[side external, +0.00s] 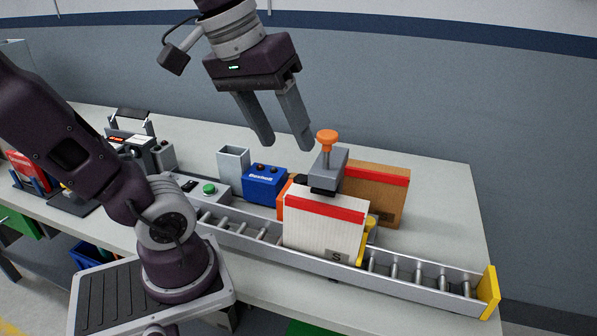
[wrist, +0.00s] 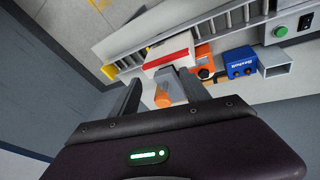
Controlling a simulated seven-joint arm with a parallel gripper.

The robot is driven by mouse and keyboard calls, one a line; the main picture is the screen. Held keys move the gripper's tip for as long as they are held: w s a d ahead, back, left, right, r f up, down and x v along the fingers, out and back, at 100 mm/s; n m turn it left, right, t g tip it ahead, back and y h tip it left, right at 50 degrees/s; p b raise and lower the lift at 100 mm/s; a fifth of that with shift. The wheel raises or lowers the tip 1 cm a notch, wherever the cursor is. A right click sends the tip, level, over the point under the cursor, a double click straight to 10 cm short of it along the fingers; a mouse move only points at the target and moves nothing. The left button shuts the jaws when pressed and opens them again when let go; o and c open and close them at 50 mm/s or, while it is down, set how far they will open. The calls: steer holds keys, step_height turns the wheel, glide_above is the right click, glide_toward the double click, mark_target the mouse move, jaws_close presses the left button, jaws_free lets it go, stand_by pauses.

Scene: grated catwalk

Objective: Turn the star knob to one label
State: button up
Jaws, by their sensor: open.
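A dark knob (wrist: 204,73) sits on a small orange housing (wrist: 203,53) in the wrist view, right of the gripper fingers. Its star shape and labels are too small to make out. In the side external view the orange housing (side external: 284,190) is mostly hidden behind a white box, and the dark knob (side external: 300,179) barely shows. My gripper (side external: 284,142) is open and empty, pointing down above the table, up and left of an orange-handled grey tool (side external: 327,160). In the wrist view the open fingers (wrist: 160,80) straddle the tool in the picture; no contact shows.
A white box (side external: 322,225) with a red stripe and "S" label stands on the roller conveyor (side external: 415,284). A cardboard box (side external: 376,195) is behind it. A blue box (side external: 264,185), grey open container (side external: 233,163) and green-button box (side external: 205,189) stand left. The table's right side is clear.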

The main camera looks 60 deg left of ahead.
steer(key=w+a+n+g+h, duration=0.1)
steer(key=w+a+n+h, duration=0.1)
steer(key=w+a+n, duration=0.6)
steer(key=n+h, duration=0.1)
steer(key=n, duration=1.1)
glide_above(300, 177)
steer(key=s+a, duration=0.2)
steer(key=f, duration=0.1)
steer(key=shift+n, duration=0.4)
steer(key=f, duration=0.6)
steer(key=w+d+f, duration=0.1)
steer(key=f, duration=1.1)
steer(key=shift+w+d+f, duration=0.25)
steer(key=shift+d+f, duration=0.05)
steer(key=shift+f, duration=0.05)
jaws_close()
